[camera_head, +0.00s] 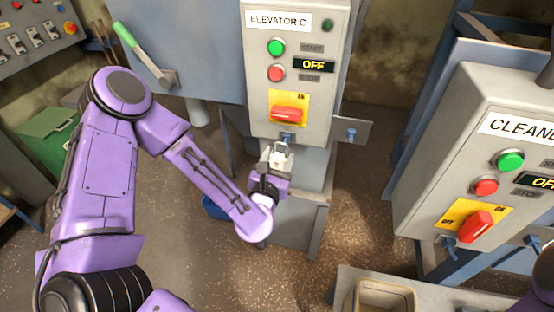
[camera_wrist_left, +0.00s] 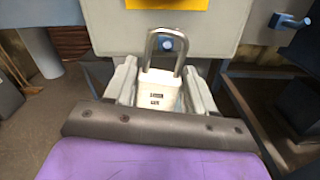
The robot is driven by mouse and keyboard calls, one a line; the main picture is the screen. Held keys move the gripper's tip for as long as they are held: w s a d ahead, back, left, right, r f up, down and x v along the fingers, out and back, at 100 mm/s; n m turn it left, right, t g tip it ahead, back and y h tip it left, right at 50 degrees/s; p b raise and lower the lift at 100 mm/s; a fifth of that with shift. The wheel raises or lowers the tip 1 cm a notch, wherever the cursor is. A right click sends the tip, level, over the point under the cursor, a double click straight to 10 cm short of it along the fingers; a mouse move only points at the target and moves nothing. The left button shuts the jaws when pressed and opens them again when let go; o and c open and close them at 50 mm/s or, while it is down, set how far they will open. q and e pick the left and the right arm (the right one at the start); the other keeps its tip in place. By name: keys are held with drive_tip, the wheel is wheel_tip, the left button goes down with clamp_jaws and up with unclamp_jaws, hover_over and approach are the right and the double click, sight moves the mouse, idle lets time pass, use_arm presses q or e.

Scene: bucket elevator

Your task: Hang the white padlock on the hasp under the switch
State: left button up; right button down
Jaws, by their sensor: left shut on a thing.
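My left gripper (camera_head: 274,158) is shut on the white padlock (camera_head: 281,160), just below the ELEVATOR C panel. In the left wrist view, the white padlock (camera_wrist_left: 158,92) sits upright between the fingers, with its metal shackle upward. The blue hasp (camera_head: 288,138) is under the red switch (camera_head: 287,113) on its yellow plate. In the left wrist view, the blue hasp (camera_wrist_left: 174,43) shows at the top of the shackle, overlapping it. I cannot tell whether the shackle is around the hasp or in front of it. My right gripper is not in view.
The ELEVATOR C panel (camera_head: 257,75) reads OFF. A grey bracket with a blue knob (camera_head: 351,134) sticks out to its right. The CLEANER panel (camera_head: 470,140) stands at right. A tray (camera_head: 385,297) is at the bottom right. Open floor lies below the gripper.

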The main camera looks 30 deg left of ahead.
sight(280, 153)
use_arm(q)
drive_tip(key=shift+w+b, duration=0.1)
drive_tip(key=shift+b, duration=0.2)
idle(0.4)
drive_tip(key=shift+w+a, duration=0.1)
drive_tip(key=shift+w, duration=0.05)
drive_tip(key=shift+x, duration=1.65)
drive_tip(key=shift+f, duration=0.1)
drive_tip(key=shift+f+b, duration=0.6)
drive_tip(key=shift+b, duration=0.2)
drive_tip(key=shift+f, duration=0.1)
drive_tip(key=o, duration=1.2)
